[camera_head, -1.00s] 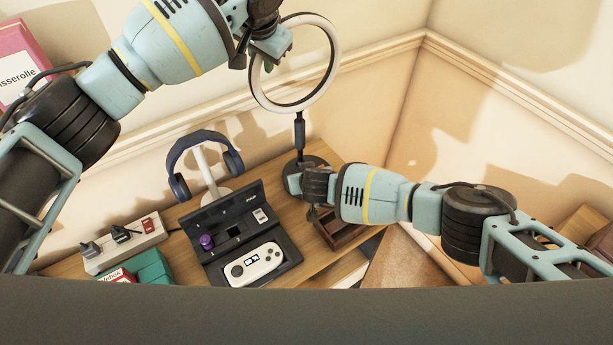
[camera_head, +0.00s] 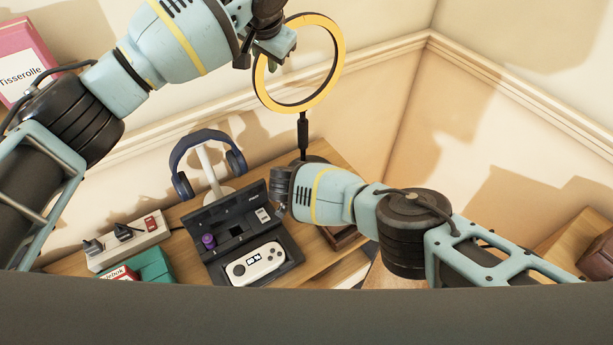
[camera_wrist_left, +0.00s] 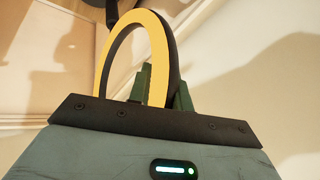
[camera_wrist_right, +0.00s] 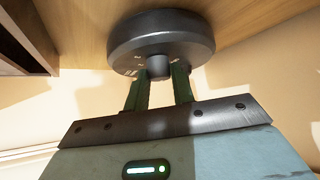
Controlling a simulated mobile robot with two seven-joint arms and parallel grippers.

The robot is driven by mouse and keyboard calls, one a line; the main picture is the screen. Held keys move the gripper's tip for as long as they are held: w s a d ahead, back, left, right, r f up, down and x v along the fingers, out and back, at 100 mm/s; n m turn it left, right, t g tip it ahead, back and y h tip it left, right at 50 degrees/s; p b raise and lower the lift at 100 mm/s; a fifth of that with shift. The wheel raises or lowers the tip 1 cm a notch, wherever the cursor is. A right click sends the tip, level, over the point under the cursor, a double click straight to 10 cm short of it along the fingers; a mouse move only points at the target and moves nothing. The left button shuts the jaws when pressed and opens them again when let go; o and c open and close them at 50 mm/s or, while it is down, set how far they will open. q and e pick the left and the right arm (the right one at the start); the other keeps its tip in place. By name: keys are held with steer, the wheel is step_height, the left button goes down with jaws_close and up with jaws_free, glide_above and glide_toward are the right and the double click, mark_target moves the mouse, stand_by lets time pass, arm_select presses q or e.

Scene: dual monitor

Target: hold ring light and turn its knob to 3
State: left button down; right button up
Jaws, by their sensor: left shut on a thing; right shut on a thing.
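The ring light (camera_head: 334,72) stands on the desk, its ring glowing yellow on a dark stem (camera_head: 303,135). My left gripper (camera_head: 276,50) is shut on the upper left of the ring; the left wrist view shows the ring (camera_wrist_left: 157,60) between its fingers (camera_wrist_left: 163,88). The ring light's dark round base (camera_wrist_right: 165,38) shows in the right wrist view with a small knob (camera_wrist_right: 158,67) on its near face. My right gripper (camera_wrist_right: 160,88) is shut on this knob. Marks beside the knob are too small to read. In the head view my right gripper (camera_head: 277,195) hides part of the base.
An open black case (camera_head: 215,255) with a white game controller (camera_head: 258,265) lies just left of my right gripper. Blue headphones (camera_head: 178,160) hang on a white stand. A power strip (camera_head: 128,243) and a green box (camera_head: 152,265) sit at left. A wooden tray (camera_head: 343,238) is at right.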

stand_by(0.4)
steer(key=o, duration=1)
steer(key=shift+r, duration=0.1)
steer(key=shift+s+a+r, duration=0.2)
steer(key=shift+s+r, duration=0.1)
steer(key=shift+r, duration=0.05)
steer(key=shift+v, duration=5.45)
steer(key=shift+f, duration=0.1)
